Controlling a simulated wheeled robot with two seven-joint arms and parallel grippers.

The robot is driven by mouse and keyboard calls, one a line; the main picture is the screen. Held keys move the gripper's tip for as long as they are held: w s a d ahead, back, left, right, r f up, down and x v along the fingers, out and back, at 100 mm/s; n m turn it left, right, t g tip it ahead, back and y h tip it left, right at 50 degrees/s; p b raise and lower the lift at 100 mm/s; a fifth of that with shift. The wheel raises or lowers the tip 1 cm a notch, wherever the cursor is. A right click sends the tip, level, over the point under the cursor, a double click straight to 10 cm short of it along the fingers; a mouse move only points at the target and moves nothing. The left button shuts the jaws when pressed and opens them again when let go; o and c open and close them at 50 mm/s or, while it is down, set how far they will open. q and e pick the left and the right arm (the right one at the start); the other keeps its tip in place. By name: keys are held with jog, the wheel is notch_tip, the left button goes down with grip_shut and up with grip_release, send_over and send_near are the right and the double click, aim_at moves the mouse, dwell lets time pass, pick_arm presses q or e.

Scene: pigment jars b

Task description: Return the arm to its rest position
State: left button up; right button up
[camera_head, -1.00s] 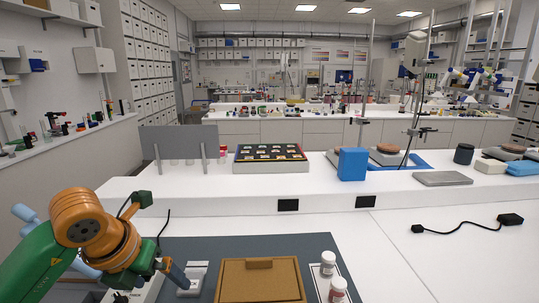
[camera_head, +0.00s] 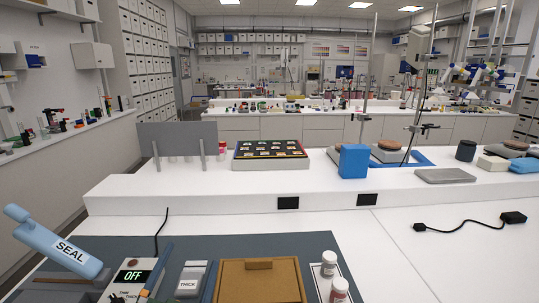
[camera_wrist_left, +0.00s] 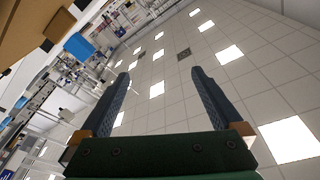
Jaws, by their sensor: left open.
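My left gripper (camera_head: 191,254) shows at the bottom of the head view as two dark blue fingers, spread apart and pointing up, low in front of the mat. In the left wrist view its fingers (camera_wrist_left: 160,80) are also wide apart, with nothing between them and the ceiling beyond. The rest of that arm is below the head view's frame. My right gripper is not in view.
A sealer with a light blue SEAL handle (camera_head: 58,243) and an OFF display stands at front left. The right counter is mostly clear.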

pick_arm(q)
jog(key=s+a+f+n+g+y, duration=0.1)
jog(key=s+a+f+n+g, duration=0.1)
jog(key=s+f+g, duration=0.5)
jog(key=s+a+f+n+g+y, duration=0.1)
jog(key=s+a+f+n+g, duration=0.1)
jog(key=f, duration=1)
jog(key=s+d+f+g, duration=0.2)
jog(key=s+f+g, duration=0.65)
jog(key=s, duration=0.55)
notch_tip(320, 180, down, 24)
jog(key=s+b, duration=0.3)
jog(key=b, duration=0.4)
jog(key=s+a+f+g+b, duration=0.1)
jog(key=s+a+f+b, duration=0.1)
jog(key=s+f, duration=0.8)
notch_tip(320, 180, down, 2)
jog(key=shift+s+f+h+b, duration=0.1)
jog(key=shift+s+h+b, duration=0.25)
jog(key=shift+b, duration=0.25)
